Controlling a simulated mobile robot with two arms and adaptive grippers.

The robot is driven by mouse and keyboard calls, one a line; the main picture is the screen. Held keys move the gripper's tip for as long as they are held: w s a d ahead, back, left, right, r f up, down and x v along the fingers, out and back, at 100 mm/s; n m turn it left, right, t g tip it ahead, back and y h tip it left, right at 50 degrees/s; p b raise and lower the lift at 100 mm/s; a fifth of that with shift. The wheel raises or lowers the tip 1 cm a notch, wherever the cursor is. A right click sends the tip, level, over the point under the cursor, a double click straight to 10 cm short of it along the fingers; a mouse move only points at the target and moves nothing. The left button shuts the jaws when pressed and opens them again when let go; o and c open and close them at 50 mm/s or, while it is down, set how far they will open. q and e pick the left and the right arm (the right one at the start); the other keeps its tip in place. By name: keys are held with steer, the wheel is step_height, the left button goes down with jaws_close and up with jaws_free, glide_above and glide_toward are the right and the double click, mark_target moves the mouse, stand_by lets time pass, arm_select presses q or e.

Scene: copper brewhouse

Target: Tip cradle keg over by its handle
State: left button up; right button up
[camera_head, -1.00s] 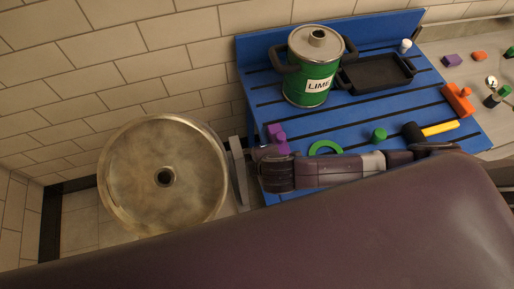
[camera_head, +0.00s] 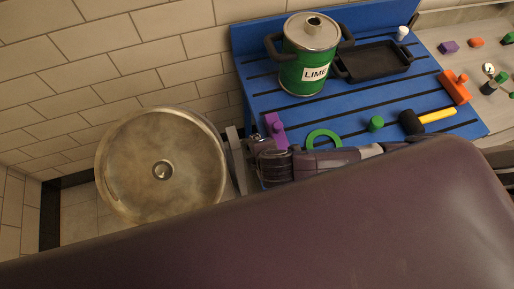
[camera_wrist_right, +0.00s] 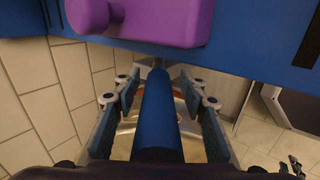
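The keg (camera_head: 140,140) is a large round metal body with a central fitting, at the left of the head view beside the blue table. A slot-like mark shows near its lower left rim. My right gripper (camera_head: 236,160) is at the keg's right edge, by the table's left end. In the right wrist view its two fingers (camera_wrist_right: 160,118) stand apart, with a blue bar (camera_wrist_right: 157,115) between them and the shiny metal keg (camera_wrist_right: 126,127) behind. I cannot tell whether the fingers touch the bar or what it belongs to. The left gripper is out of view.
The blue table (camera_head: 350,110) holds a green LIME pot (camera_head: 305,72), black tray (camera_head: 374,62), purple piece (camera_head: 276,130), green ring (camera_head: 324,138) and yellow-handled mallet (camera_head: 427,120). Tiled walls (camera_head: 60,60) stand close behind and left of the keg.

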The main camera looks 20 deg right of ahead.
steer(key=shift+r, duration=0.15)
steer(key=v, duration=1.2)
